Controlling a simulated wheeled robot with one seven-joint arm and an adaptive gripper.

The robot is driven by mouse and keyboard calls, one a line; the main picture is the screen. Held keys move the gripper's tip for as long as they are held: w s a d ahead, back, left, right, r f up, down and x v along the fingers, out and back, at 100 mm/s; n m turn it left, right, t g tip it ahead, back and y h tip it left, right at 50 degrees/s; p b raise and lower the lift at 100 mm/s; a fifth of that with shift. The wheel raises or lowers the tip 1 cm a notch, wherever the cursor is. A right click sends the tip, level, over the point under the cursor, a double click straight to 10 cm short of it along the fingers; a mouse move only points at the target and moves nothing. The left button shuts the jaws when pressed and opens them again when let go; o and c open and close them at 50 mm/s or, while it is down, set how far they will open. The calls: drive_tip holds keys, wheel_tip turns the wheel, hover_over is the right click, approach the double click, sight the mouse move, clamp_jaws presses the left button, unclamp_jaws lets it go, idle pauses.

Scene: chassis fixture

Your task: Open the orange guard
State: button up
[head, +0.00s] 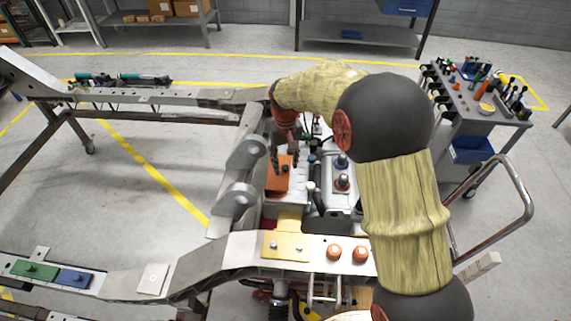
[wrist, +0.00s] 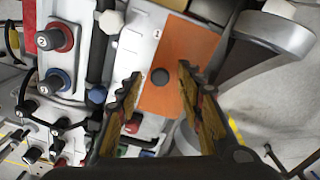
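The orange guard (head: 279,178) is a flat orange cover on a grey housing in the middle of the chassis. In the wrist view the guard (wrist: 178,48) lies flat and looks closed, with a round black knob (wrist: 160,76) on it. My gripper (head: 284,162) is above the guard, pointing down at it. In the wrist view its two toothed fingers (wrist: 158,74) are spread apart, one on each side of the knob in the picture. Nothing is held between them. I cannot tell the exact height of the fingertips above the guard.
Left of the guard in the wrist view are a red knob (wrist: 58,38) and a blue knob (wrist: 57,80) on a grey unit. A rounded metal bracket (wrist: 270,35) rises close on the right. Chassis rails (head: 165,97) surround the area. A tool cart (head: 480,120) stands at right.

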drive_tip(key=shift+f, duration=0.1)
drive_tip(key=shift+c, duration=1.1)
drive_tip(key=c, duration=0.7)
clamp_jaws()
